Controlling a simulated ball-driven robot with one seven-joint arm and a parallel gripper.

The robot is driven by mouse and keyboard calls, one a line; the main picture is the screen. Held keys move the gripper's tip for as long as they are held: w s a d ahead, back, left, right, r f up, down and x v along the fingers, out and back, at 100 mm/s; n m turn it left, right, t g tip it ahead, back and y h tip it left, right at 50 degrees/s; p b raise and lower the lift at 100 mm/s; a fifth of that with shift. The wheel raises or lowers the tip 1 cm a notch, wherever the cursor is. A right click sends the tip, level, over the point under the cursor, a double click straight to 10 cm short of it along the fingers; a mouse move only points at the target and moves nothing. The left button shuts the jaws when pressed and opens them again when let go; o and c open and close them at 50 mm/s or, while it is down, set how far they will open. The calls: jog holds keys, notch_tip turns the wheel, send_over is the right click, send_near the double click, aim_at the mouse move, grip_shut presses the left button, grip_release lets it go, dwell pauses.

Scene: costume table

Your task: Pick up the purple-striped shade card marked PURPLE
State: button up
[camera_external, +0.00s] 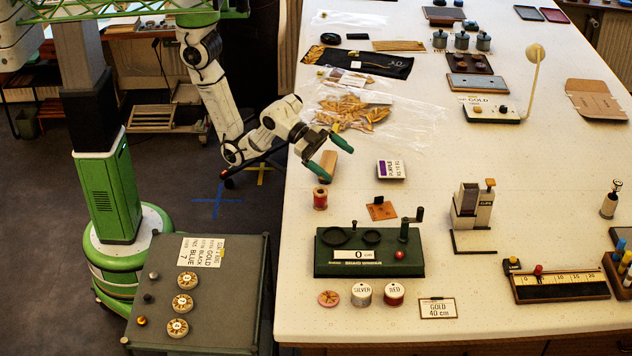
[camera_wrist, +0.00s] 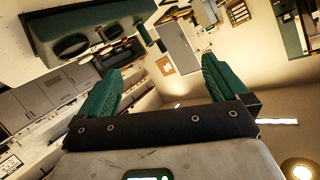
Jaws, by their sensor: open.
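The shade card (camera_external: 391,169) is a small pale card with a purple stripe along its left side. It lies on the cream table, and its printed word is too small to read surely. My gripper (camera_external: 331,157) is above the table's left part, to the left of the card and apart from it. Its two green fingers are spread with nothing between them. In the wrist view the open fingers of my gripper (camera_wrist: 160,78) also show, and I cannot make out the card there.
A wooden block (camera_external: 328,166) and a red thread spool (camera_external: 320,199) stand close below my gripper. The green counter device (camera_external: 330,262) is nearer the front. Clear plastic with golden pieces (camera_external: 352,112) lies behind.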

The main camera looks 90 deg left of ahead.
jog(key=w+a+r+t+y, duration=0.2)
jog(key=w+a+r+t, duration=0.1)
jog(key=w+a+r, duration=0.5)
jog(key=w+a+r+t+y, duration=0.25)
jog(key=w+a+r, duration=0.25)
jog(key=a+r, duration=0.4)
jog(key=w+a+f+g+y+p, duration=0.2)
jog(key=w+a+f+g+y, duration=0.15)
jog(key=w, duration=0.35)
jog(key=m+g+p, duration=0.2)
jog(key=m+g, duration=0.5)
jog(key=g, duration=0.7)
send_over(391, 167)
jog(key=shift+h, duration=0.3)
jog(key=f, duration=2.1)
jog(key=shift+s+a+f, duration=0.2)
jog(key=shift+w+d+f+p, duration=0.1)
jog(key=shift+f+p, duration=0.2)
jog(key=shift+f, duration=1.3)
jog(key=shift+w+f+p, duration=0.1)
jog(key=shift+f+p, duration=0.15)
jog(key=shift+f, duration=1.3)
